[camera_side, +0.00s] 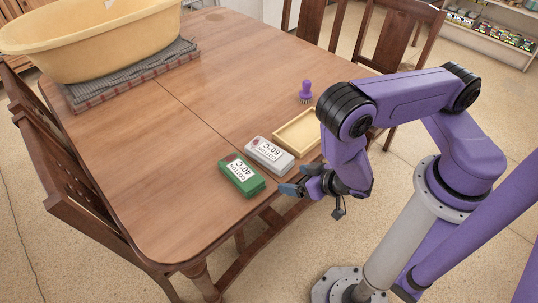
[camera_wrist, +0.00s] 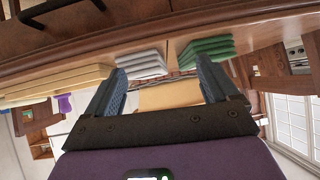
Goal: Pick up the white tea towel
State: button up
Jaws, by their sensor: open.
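The white tea towel (camera_side: 265,157) is a folded pale grey-white block with a white card reading "60°C COTTON". It lies near the table's edge, between a green folded towel (camera_side: 240,177) with a "40°C COTTON" card and a cream tray (camera_side: 297,133). My gripper (camera_side: 298,181) is open and empty, beside the table edge and apart from the towels. In the wrist view, the white towel (camera_wrist: 142,64) shows as folded layers near one fingertip, and the green towel (camera_wrist: 207,48) shows near the other. The gap of my gripper (camera_wrist: 160,66) lies between them.
A yellow tub (camera_side: 95,38) stands on a grey mat (camera_side: 140,75) at the table's far left. A purple brush (camera_side: 305,90) stands behind the tray. Wooden chairs (camera_side: 387,38) surround the table. The middle of the wooden table (camera_side: 150,150) is clear.

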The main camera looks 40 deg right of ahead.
aim_at(289, 164)
jog(key=d+t, duration=0.1)
jog(key=w+d+t, duration=0.1)
jog(key=d, duration=0.1)
jog(key=shift+d+r+n+t, duration=0.1)
jog(key=shift+d+n+t, duration=0.15)
jog(key=shift+n+t, duration=0.05)
jog(key=shift+x, duration=3.75)
jog(key=shift+r, duration=0.1)
jog(key=c, duration=0.7)
